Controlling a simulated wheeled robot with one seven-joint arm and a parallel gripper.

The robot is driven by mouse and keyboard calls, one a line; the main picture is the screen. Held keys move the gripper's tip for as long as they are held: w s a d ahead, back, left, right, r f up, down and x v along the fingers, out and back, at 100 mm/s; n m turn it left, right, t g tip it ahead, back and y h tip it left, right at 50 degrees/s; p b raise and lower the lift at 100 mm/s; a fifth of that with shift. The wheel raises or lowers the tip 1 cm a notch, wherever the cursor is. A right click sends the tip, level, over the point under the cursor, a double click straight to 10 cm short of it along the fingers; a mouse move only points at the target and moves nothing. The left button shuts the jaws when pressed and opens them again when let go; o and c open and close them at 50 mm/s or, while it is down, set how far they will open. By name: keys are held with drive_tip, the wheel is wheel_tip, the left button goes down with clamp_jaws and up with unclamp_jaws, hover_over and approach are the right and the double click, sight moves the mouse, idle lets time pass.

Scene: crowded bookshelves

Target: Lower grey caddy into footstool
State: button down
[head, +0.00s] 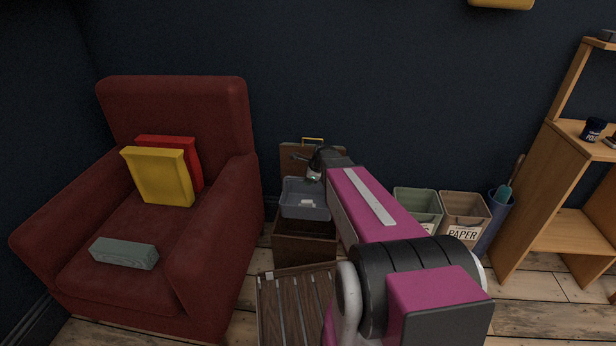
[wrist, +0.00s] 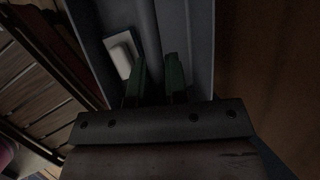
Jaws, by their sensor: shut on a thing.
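The grey caddy (head: 305,211) is an open box with a small white item inside, which also shows in the wrist view (wrist: 124,55). My gripper (head: 314,176) is shut on the caddy from above, with the hand at its back right. In the wrist view my two dark green fingers (wrist: 158,72) reach down at the caddy (wrist: 200,45). The caddy is over the brown box-like footstool (head: 305,250), covering most of its opening. I cannot tell whether the caddy's bottom is inside the footstool or just above it.
A slatted wooden piece (head: 292,305) lies in front on the floor. A red armchair (head: 215,250) is close on the left. A green bin (head: 420,205) and a paper bin (head: 463,215) stand right.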

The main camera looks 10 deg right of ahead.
wheel_tip(320, 180, down, 31)
idle(2.5)
drive_tip(key=shift+r, duration=0.1)
drive_tip(key=c, duration=1.1)
unclamp_jaws()
drive_tip(key=shift+o, duration=0.2)
drive_tip(key=shift+r, duration=10)
